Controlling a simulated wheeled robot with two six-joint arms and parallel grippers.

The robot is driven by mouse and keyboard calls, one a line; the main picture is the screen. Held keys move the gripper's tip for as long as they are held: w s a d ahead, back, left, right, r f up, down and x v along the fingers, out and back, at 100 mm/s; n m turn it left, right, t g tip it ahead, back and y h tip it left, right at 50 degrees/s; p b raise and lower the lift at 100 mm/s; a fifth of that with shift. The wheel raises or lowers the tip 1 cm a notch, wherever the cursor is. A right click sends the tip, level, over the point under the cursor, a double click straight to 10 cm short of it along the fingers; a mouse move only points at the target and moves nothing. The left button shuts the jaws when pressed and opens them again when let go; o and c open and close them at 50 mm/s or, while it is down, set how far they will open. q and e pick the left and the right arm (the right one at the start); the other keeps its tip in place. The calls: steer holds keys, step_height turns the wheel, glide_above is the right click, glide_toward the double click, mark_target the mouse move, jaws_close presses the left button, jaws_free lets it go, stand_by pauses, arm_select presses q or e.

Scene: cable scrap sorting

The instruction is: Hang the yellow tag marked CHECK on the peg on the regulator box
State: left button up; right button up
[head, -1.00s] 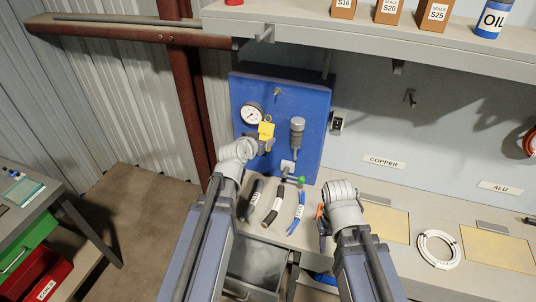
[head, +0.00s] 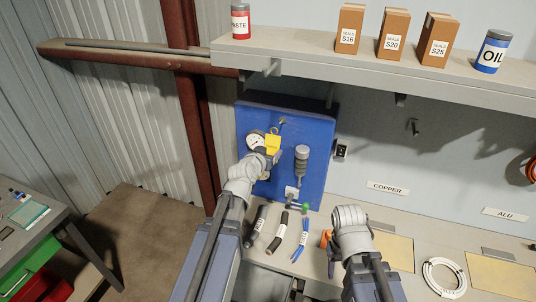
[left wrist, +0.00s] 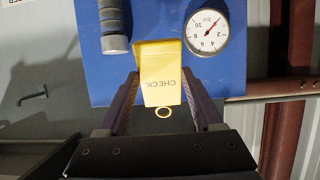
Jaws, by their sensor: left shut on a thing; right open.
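The yellow tag (head: 273,146) is in my left gripper (head: 271,160), in front of the blue regulator box (head: 310,125). In the left wrist view, the tag (left wrist: 161,72) reads CHECK and lies between the two fingers (left wrist: 165,100). Its ring (left wrist: 163,113) sticks out free at one end, upward in the head view. The peg (head: 283,121) shows just above and right of the ring, apart from it in the picture. The depth between them is unclear. My right gripper (head: 331,262) is open, low over the bench; its fingers are partly hidden.
A gauge (head: 256,139) is left of the tag and a grey cylinder (head: 302,158) right of it. Several cable pieces (head: 279,232) lie on the bench below. A shelf (head: 400,80) with boxes overhangs the box. An orange item (head: 326,238) is beside my right gripper.

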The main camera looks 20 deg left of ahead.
arm_select(q)
steer(key=r+b+x, duration=0.1)
steer(key=x, duration=0.7)
steer(key=shift+w+b, duration=0.3)
steer(key=shift+w, duration=0.2)
stand_by(0.5)
steer(key=shift+r, duration=0.15)
steer(key=o, duration=1.4)
steer(key=shift+c, duration=0.2)
